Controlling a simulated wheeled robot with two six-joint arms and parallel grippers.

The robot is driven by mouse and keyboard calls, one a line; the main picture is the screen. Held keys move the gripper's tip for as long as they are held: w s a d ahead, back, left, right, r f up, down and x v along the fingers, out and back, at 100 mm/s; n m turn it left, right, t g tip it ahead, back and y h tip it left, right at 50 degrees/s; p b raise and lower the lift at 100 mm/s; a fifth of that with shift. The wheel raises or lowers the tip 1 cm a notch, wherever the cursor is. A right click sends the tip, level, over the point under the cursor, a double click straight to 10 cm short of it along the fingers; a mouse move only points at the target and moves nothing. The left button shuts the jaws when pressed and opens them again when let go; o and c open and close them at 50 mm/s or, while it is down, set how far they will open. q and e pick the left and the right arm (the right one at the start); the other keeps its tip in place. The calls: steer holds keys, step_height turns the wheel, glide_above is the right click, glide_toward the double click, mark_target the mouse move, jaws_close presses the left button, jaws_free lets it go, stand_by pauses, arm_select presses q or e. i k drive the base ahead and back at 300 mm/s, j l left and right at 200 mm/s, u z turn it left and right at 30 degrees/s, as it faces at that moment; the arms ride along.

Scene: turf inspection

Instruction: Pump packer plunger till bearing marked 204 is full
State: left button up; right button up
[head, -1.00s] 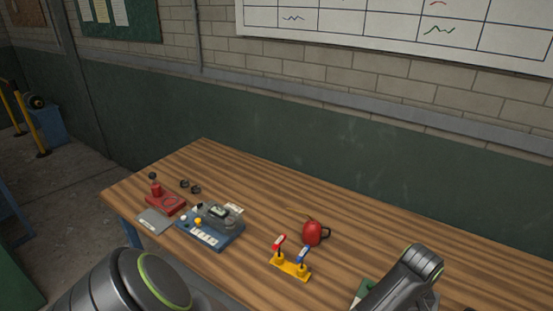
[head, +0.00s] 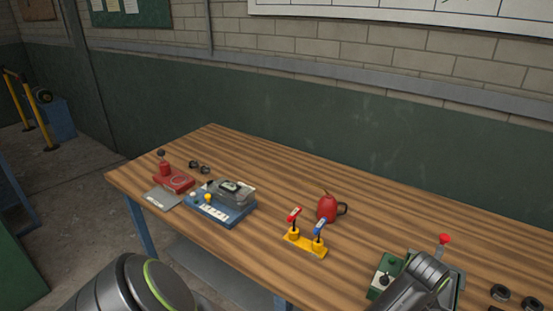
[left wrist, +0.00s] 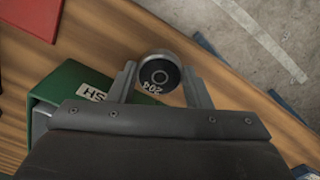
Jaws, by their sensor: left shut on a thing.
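My left gripper (left wrist: 159,82) shows in the left wrist view. It is shut on a round dark bearing (left wrist: 160,72) with a light ring and the number 204, held between the two fingers. The wood table and grey floor lie beyond it. In the head view, a red device (head: 176,180) with an upright black-topped post stands at the table's left end. A green unit (head: 385,272) and a red-knobbed lever (head: 443,240) stand at the right, partly behind my right arm. I cannot tell which is the packer. My right gripper is not visible.
A blue-based machine (head: 222,203), a yellow stand with red and blue levers (head: 303,243) and a red oil can (head: 328,208) stand on the table (head: 245,160). Dark rings (head: 501,293) lie at the right. In the left wrist view, a green box (left wrist: 75,92) is beside my gripper.

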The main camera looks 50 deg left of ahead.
mark_target(161, 153)
steer(key=k+j, duration=0.1)
steer(key=j, duration=0.3)
steer(key=k+j, duration=0.15)
steer(key=j, duration=0.3)
steer(key=k+j, duration=0.1)
steer(key=j, duration=0.3)
steer(key=k+j, duration=0.15)
steer(key=j, duration=0.3)
steer(key=k+j, duration=0.1)
steer(key=j, duration=0.3)
steer(key=k+j, duration=0.15)
steer(key=j, duration=0.3)
steer(key=k+j, duration=0.1)
steer(key=j, duration=0.3)
steer(key=k+j, duration=0.1)
steer(key=j, duration=0.3)
